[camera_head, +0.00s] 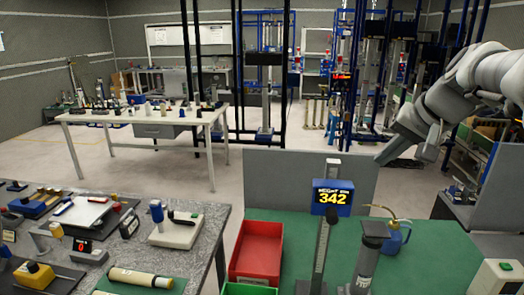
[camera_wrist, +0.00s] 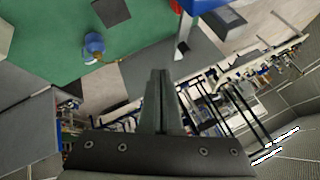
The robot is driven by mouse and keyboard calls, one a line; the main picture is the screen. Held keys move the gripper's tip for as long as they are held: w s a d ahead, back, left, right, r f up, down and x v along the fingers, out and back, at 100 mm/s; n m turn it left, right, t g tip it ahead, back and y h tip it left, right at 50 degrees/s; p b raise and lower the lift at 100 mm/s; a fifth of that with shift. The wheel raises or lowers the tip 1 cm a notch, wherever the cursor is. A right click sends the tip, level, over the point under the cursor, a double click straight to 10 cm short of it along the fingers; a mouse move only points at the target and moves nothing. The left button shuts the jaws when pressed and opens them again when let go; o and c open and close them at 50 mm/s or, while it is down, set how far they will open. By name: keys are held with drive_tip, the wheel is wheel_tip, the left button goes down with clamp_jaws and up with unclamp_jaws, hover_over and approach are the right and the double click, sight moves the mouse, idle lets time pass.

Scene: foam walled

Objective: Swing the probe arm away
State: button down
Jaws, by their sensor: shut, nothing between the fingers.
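A height gauge stands on the green bench, with a pale upright column (camera_head: 320,255) and a blue display box (camera_head: 333,197) reading 342. A dark slender part (camera_head: 325,229) runs down along the column below the display; I cannot tell whether it is the probe arm. A dark grey cylinder (camera_head: 369,258) stands upright just right of the column. My gripper (camera_head: 381,160) is in the air above and behind the bench, right of the gauge and apart from it. In the wrist view its fingers (camera_wrist: 162,75) are together and empty.
A blue oil can (camera_head: 393,238) with a yellow spout is right of the cylinder; it also shows in the wrist view (camera_wrist: 94,46). A red bin (camera_head: 257,252) is left of the gauge. A grey panel (camera_head: 290,180) backs the bench. Green mat (camera_head: 440,260) is clear at right.

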drive_tip(key=w+a+f+p, duration=0.1)
drive_tip(key=w+a+f, duration=0.3)
drive_tip(key=w+f, duration=0.3)
drive_tip(key=shift+w+a+f, duration=0.15)
drive_tip(key=shift+w+f, duration=0.2)
drive_tip(key=shift+w, duration=0.25)
drive_tip(key=shift+w+a+r+n+y+b, duration=0.1)
drive_tip(key=shift+w+a+n+y+b, duration=0.25)
drive_tip(key=shift+w+a+n, duration=0.35)
drive_tip(key=shift+a, duration=0.15)
